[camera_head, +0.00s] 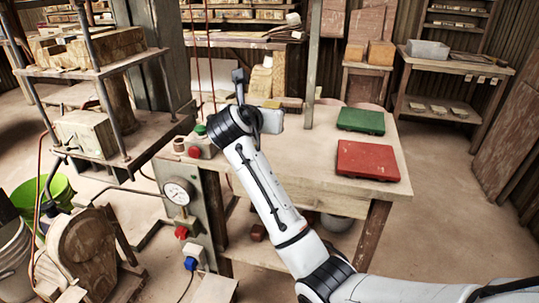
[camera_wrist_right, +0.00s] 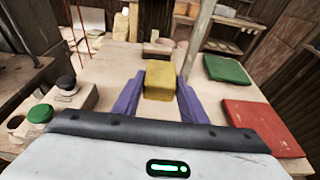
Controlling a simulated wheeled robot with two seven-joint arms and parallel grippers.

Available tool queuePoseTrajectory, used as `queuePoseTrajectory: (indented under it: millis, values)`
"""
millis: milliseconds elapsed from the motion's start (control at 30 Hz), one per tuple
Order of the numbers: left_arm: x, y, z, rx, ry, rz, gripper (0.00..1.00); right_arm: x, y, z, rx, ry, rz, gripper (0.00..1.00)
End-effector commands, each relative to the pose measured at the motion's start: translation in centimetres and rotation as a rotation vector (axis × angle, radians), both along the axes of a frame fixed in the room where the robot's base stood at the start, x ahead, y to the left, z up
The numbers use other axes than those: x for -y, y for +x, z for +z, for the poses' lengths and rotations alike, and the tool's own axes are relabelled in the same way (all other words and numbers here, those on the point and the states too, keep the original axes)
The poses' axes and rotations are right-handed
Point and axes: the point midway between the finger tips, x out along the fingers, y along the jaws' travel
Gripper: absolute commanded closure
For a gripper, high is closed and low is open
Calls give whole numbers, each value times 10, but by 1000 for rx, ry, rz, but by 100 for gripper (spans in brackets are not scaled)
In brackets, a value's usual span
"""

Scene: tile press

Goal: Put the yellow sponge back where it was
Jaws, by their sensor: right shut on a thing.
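The yellow sponge (camera_wrist_right: 160,75) is a small block between the two purple fingers of my right gripper (camera_wrist_right: 160,86) in the right wrist view. The fingers are shut on its left and right sides. In the head view my right arm reaches over the wooden table, and its grey hand (camera_head: 270,120) is near the back edge. The wrist hides most of the fingers and sponge there. I cannot tell whether the sponge touches the tabletop. My left gripper is in neither view.
A green box (camera_head: 360,121) and a red box (camera_head: 367,160) lie on the table's right side. A brown block (camera_wrist_right: 158,47) is just beyond the sponge. The press (camera_head: 100,80) is further left.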

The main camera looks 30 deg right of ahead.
Motion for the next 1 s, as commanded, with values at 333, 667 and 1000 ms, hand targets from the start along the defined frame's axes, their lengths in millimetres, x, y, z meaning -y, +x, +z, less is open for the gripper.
queuePoseTrajectory:
  millis: [333, 667, 1000]
  values:
    - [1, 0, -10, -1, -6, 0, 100, 0, 0, -49, -2, -1, 0, 81]
    - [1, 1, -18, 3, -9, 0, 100, 0, 0, -96, -2, 0, 1, 81]
    - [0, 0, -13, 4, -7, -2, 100, 0, 0, -97, -1, -1, 0, 81]
